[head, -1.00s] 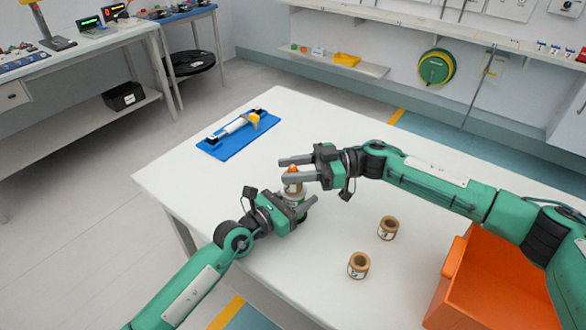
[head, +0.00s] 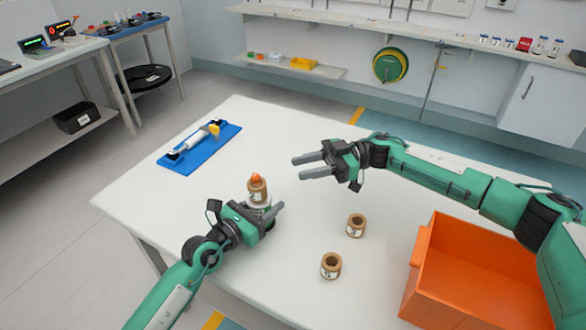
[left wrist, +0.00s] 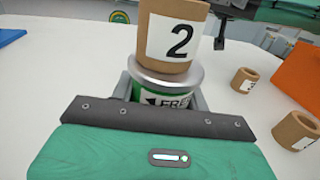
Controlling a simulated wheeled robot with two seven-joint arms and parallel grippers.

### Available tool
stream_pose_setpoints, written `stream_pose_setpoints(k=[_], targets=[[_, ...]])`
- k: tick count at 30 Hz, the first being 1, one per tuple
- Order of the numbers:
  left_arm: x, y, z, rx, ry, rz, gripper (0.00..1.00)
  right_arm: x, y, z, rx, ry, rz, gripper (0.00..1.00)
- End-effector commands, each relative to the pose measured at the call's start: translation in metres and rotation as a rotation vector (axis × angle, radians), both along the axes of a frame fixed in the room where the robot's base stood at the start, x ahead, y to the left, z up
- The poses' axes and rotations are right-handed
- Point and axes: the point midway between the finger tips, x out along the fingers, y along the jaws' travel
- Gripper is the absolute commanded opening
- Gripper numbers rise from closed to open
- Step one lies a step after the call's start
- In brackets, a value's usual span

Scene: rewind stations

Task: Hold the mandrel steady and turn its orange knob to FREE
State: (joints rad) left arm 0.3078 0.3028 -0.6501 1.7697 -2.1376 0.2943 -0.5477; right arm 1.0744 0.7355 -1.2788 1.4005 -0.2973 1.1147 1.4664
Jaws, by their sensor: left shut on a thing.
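The mandrel (left wrist: 165,98) stands upright with a metal flange and a green body; its label shows an arrow and the letters FRE, with the end cut off by my gripper. A brown core marked 2 (left wrist: 172,35) sits on the flange. The orange knob (head: 256,177) sticks out above this core in the head view and is out of frame in the left wrist view. My left gripper (head: 270,216) is shut around the mandrel's body below the flange. My right gripper (head: 312,167) is open and empty, to the right of the knob and apart from it.
Two loose brown cores (head: 356,225) (head: 330,265) stand on the white table (head: 300,120), right of the mandrel. An orange bin (head: 425,285) is at the table's right. A blue base with a white roller (head: 200,145) lies at the far left. The table's back middle is clear.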

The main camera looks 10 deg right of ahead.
Motion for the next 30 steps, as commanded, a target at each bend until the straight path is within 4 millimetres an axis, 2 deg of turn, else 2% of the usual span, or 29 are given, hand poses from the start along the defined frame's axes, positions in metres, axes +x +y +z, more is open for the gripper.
stream_pose_setpoints(k=[11, 12, 15, 25, 30], targets=[[0.000, 0.000, 0.001, -0.002, -0.001, 0.000, 0.16, 0.000, -0.002, 0.000, 0.000, 0.000, -0.001, 0.37], [0.000, 0.000, 0.001, -0.002, -0.001, 0.000, 0.51, 0.000, -0.002, 0.000, 0.000, 0.000, -0.001, 0.37], [0.000, 0.000, 0.001, -0.001, -0.001, 0.000, 0.71, 0.000, -0.002, 0.000, 0.000, 0.000, -0.001, 0.37], [-0.001, 0.002, 0.000, 0.000, 0.000, 0.000, 0.71, 0.000, -0.001, 0.000, 0.000, 0.000, -0.001, 0.37], [-0.015, 0.018, -0.001, 0.000, 0.001, 0.001, 0.71, 0.000, -0.001, 0.000, 0.000, 0.000, -0.001, 0.37]])
